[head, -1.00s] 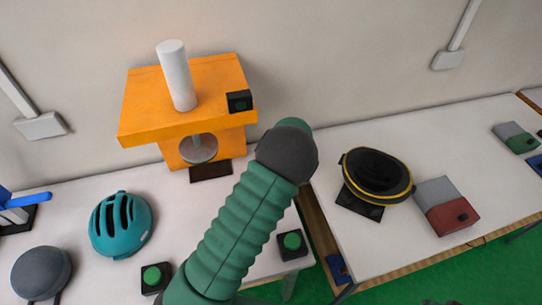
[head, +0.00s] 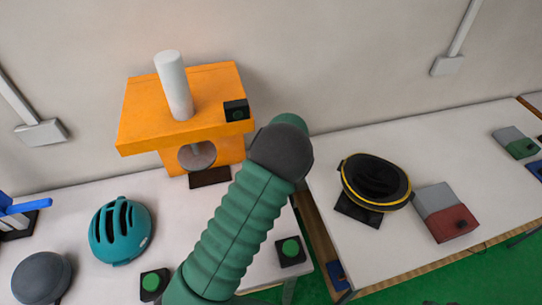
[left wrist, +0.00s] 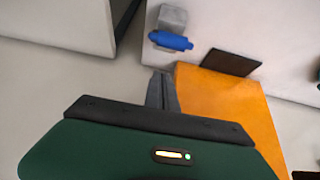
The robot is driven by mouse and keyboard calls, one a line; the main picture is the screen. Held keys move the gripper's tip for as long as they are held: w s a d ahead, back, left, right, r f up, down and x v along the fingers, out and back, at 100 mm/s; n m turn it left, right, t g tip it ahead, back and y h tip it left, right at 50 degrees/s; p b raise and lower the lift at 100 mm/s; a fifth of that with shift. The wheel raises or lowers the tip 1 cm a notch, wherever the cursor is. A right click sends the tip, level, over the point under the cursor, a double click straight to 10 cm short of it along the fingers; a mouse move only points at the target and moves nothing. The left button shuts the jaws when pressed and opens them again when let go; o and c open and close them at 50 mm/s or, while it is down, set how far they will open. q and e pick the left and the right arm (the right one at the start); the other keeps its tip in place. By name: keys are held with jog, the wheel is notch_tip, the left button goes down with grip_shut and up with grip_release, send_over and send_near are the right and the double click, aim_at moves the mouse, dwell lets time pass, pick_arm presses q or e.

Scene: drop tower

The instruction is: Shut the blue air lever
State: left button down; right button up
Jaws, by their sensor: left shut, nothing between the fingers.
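The blue air lever (left wrist: 171,41) shows in the left wrist view as a short blue handle on a grey block (left wrist: 172,17). It sits beside the orange drop tower (left wrist: 228,100), near the table's edge. In the head view I cannot make it out; my arm covers the area right of the tower (head: 140,122). My left gripper (left wrist: 161,78) is shut and empty, its dark fingers pointing toward the lever with a visible gap in the picture. In the head view my green arm hides its fingers. My right gripper is not in view.
A teal helmet (head: 120,230), a grey cap-like thing (head: 40,277) and green buttons (head: 291,248) sit on the left table. A blue-armed device (head: 20,208) is at the left edge. A gap separates the tables.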

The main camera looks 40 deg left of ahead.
pick_arm(q)
jog(key=s+d+r+b, duration=0.1)
jog(key=s+d+r, duration=0.2)
jog(key=s+d, duration=0.2)
jog(key=shift+d+r, duration=0.35)
jog(key=shift+d, duration=0.3)
jog(key=shift+s+a, duration=0.1)
jog(key=shift+s, duration=0.05)
